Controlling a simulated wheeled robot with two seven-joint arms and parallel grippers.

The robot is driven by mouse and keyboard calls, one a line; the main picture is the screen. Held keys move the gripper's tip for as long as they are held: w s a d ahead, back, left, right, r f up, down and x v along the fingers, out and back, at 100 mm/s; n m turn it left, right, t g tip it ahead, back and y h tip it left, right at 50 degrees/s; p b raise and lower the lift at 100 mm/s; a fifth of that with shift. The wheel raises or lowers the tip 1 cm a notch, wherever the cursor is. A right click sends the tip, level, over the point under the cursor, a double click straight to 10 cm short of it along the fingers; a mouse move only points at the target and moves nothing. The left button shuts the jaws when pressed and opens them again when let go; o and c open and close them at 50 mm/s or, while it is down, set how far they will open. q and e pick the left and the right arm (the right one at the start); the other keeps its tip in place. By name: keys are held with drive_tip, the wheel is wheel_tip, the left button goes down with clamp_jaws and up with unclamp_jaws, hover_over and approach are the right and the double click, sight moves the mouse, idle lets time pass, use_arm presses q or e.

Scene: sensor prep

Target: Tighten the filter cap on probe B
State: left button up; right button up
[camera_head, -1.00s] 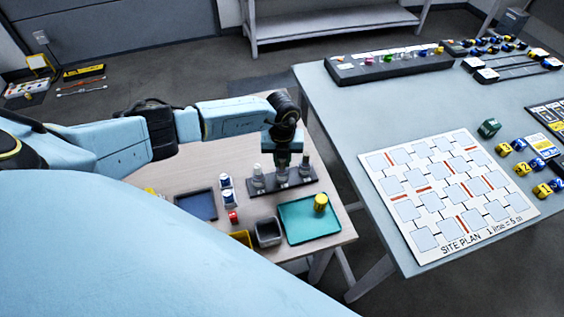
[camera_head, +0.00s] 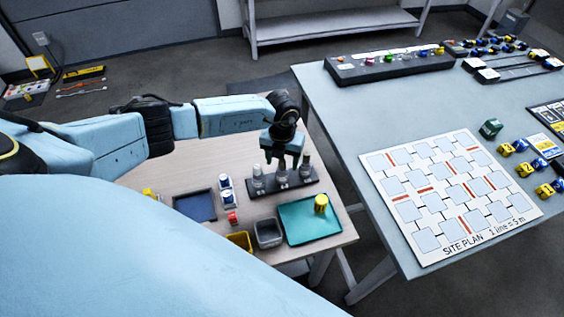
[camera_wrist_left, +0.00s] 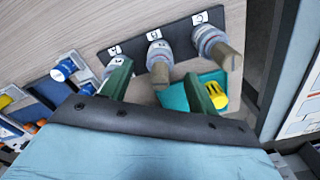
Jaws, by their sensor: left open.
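A black rack (camera_head: 310,180) on the wooden table holds three upright grey probes, one at the left (camera_head: 258,178), one in the middle (camera_wrist_left: 155,50) and one at the right (camera_head: 305,166). The middle and right probes show brownish tops in the left wrist view. White label tags sit along the rack, but I cannot read which is B. My left gripper (camera_head: 284,164) is open, pointing down above the rack. In the left wrist view its green fingers (camera_wrist_left: 156,88) are spread to either side of the middle probe, with no clear contact. The middle probe is mostly hidden in the head view. My right gripper is out of view.
A teal tray (camera_head: 300,232) with a yellow cylinder (camera_head: 321,203) lies in front of the rack. A grey bin (camera_head: 267,233), a yellow bin (camera_head: 240,240), a dark blue tray (camera_head: 195,206) and small bottles (camera_head: 226,188) stand nearby. The larger table (camera_head: 350,110) is at the right.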

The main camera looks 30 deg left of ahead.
use_arm(q)
drive_tip(key=shift+o, duration=1.2)
drive_tip(key=shift+r+p, duration=0.6)
drive_tip(key=shift+r, duration=0.05)
drive_tip(key=shift+r+p, duration=2.65)
drive_tip(key=shift+r, duration=0.4)
drive_tip(key=shift+f, duration=0.1)
